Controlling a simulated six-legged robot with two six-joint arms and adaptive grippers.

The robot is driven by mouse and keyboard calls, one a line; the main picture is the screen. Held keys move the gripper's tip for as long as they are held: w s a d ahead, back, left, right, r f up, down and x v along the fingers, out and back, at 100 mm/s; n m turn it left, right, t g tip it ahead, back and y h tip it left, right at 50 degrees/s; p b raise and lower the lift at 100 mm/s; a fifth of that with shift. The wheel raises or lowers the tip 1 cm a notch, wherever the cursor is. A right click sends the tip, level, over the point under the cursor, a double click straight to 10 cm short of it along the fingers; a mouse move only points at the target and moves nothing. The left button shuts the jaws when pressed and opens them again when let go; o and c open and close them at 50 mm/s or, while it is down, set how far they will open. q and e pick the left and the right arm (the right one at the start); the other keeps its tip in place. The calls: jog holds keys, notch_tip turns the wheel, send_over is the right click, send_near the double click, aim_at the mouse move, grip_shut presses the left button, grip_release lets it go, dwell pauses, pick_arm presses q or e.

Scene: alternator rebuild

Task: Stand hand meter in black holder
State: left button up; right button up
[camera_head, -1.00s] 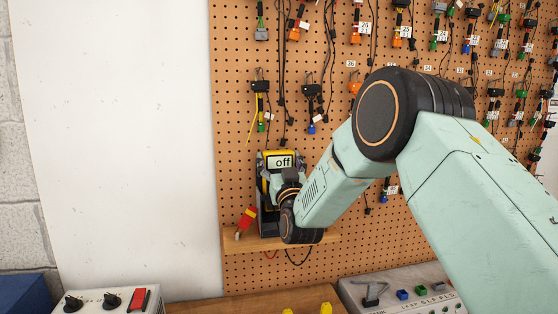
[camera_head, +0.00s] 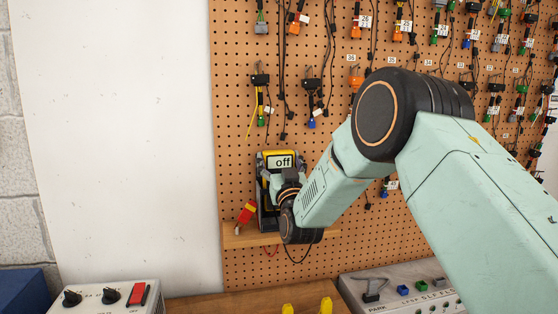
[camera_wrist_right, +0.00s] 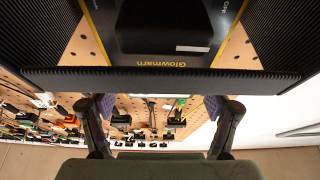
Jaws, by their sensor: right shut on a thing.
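The hand meter (camera_head: 268,155), black with yellow edges and a display reading "off", stands upright at the small wooden shelf on the pegboard. My right gripper (camera_head: 284,175) is shut on its upper part, one finger on each side. The black holder (camera_head: 262,216) shows as a dark strip at the meter's lower left. My wrist and forearm cover the rest, so I cannot tell how deep the meter sits in it. In the right wrist view the meter's dark face (camera_wrist_right: 130,50) fills the top, with yellow lettering. My left gripper is not in view.
Cables and connectors hang on the pegboard (camera_head: 235,130) above and to the right. Control boxes (camera_head: 110,298) stand below. The white panel on the left is bare.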

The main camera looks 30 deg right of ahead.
aim_at(279, 171)
jog(key=shift+f+b, duration=0.8)
jog(key=shift+f, duration=0.15)
jog(key=shift+f+b, duration=0.3)
jog(key=shift+f, duration=0.05)
dwell(0.4)
jog(key=o, duration=1.1)
jog(key=shift+o, duration=0.3)
jog(key=shift+f, duration=0.15)
